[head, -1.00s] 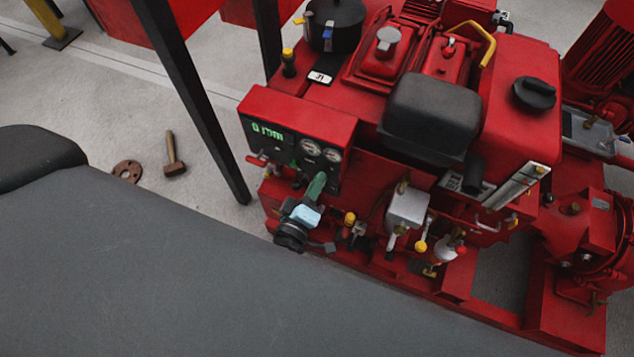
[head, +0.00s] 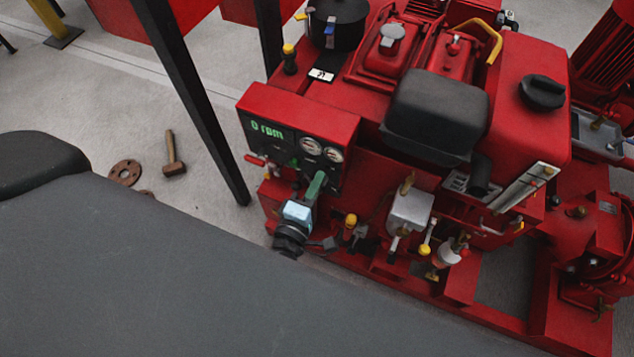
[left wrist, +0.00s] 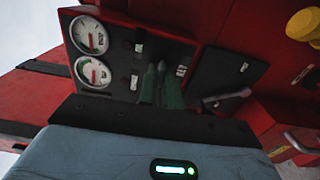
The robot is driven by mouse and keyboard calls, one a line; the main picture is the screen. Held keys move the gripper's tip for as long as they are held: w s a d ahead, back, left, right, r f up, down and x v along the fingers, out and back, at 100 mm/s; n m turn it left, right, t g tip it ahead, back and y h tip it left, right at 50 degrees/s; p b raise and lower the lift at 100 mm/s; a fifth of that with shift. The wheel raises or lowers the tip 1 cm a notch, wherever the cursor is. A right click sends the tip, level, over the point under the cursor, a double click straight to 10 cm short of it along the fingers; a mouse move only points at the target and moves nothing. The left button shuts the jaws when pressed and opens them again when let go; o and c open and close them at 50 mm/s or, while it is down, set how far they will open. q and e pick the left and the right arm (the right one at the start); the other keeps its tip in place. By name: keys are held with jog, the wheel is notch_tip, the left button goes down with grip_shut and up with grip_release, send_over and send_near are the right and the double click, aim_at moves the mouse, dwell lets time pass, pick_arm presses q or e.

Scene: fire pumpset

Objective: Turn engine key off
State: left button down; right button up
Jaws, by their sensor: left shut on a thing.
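The red engine's control panel (head: 285,143) has a green display reading 0 rpm and two round gauges. The panel also fills much of the left wrist view (left wrist: 120,55), with the gauges at its left. My left gripper (head: 317,180) has green fingers that reach to the lower part of the panel. In the left wrist view the fingers (left wrist: 160,72) are close together and shut at the panel face, on what looks to be the engine key. The key itself is hidden between the fingertips, so its angle cannot be told. My right gripper is not in view.
Below and right of the panel are a yellow-knobbed part (head: 350,220) and a grey metal box (head: 409,211). A black post (head: 195,100) stands left of the engine. A hammer (head: 173,155) and a rusty flange (head: 124,172) lie on the floor.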

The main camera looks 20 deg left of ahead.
pick_arm(q)
jog(key=c, duration=1.6)
grip_release()
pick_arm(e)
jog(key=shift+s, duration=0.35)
pick_arm(q)
jog(key=shift+s, duration=0.15)
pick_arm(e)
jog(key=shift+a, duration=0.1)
pick_arm(q)
jog(key=s, duration=0.7)
jog(key=shift+s+a, duration=0.1)
jog(key=shift+s, duration=0.2)
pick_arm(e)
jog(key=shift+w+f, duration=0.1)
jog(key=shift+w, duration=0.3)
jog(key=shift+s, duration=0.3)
